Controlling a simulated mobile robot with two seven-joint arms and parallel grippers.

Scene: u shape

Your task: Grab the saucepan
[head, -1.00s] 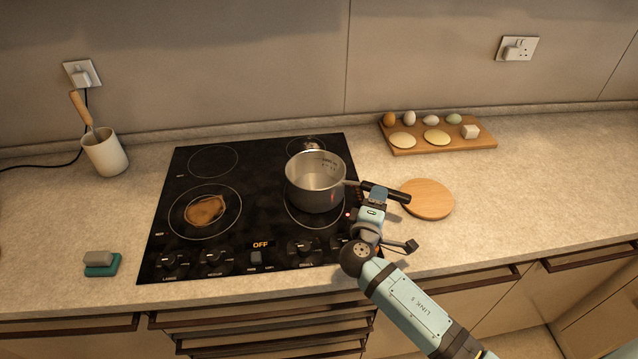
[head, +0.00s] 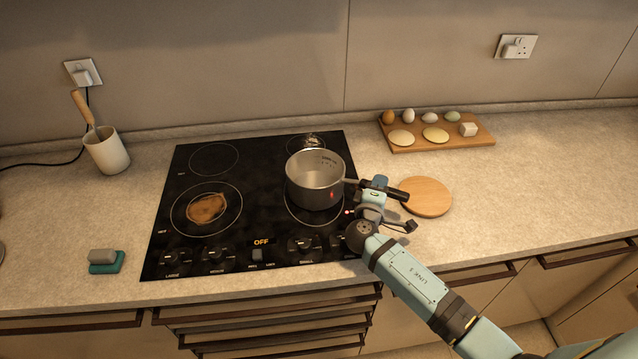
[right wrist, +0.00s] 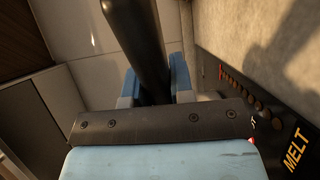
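The saucepan (head: 314,188) is a small metal pot standing upright at the front right burner of the black hob (head: 225,250). Its dark handle points right, towards the round wooden board. My right gripper (head: 373,190) is at the handle. In the right wrist view the dark handle (right wrist: 145,40) runs between the blue fingers (right wrist: 155,88), which appear closed against both its sides. The pan seems to rest on the hob; its underside is hidden. My left gripper is not in view.
A round wooden board (head: 426,196) lies just right of the handle. A wooden tray (head: 480,138) with eggs and other food stands behind it. A utensil pot (head: 106,152) and a sponge (head: 104,263) are on the left. The counter at the far right is clear.

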